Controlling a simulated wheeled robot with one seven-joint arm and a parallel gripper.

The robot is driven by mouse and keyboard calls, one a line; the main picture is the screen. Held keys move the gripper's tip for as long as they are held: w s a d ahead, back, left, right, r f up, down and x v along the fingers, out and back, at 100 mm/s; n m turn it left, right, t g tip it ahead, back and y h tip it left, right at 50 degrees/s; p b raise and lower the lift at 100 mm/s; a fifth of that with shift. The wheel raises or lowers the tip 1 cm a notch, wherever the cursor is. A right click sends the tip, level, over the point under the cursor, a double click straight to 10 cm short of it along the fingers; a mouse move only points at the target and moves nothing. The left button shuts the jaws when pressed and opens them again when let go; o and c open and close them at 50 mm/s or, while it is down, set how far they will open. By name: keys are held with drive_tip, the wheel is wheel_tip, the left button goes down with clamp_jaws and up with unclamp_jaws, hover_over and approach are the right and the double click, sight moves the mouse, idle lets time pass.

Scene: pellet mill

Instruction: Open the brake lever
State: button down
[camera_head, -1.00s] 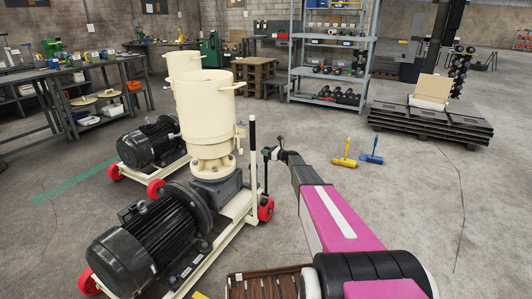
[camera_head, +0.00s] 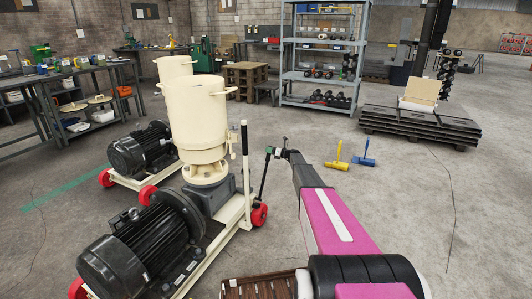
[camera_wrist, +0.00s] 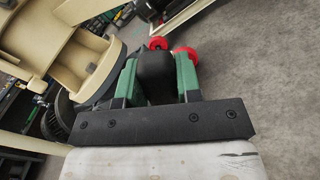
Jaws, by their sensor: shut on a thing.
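The brake lever (camera_head: 263,178) is a thin dark rod beside the near cream pellet mill (camera_head: 195,110), just right of a black-topped upright post (camera_head: 245,150). It leans, its top out to the right and its foot by the red wheel (camera_head: 259,214). My gripper (camera_head: 270,153) is at the lever's top end. In the wrist view, the green fingers of my gripper (camera_wrist: 156,82) are shut on the lever's thick black grip (camera_wrist: 155,72), one finger on each side. The lever's lower part is hidden in the wrist view.
A large black motor (camera_head: 145,245) sits on the mill's wheeled frame. Yellow and blue T-shaped tools (camera_head: 338,160) (camera_head: 366,156) are on the floor to the right. A pallet stack (camera_head: 420,125) stands farther right. Open concrete floor lies right of my arm.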

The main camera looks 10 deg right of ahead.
drive_tip(key=shift+w+d+f+m, duration=0.4)
drive_tip(key=shift+w+d+f, duration=0.15)
drive_tip(key=shift+w, duration=0.2)
drive_tip(key=c, duration=0.8)
unclamp_jaws()
drive_tip(key=v, duration=1)
drive_tip(key=shift+s+d, duration=0.25)
drive_tip(key=shift+d, duration=0.05)
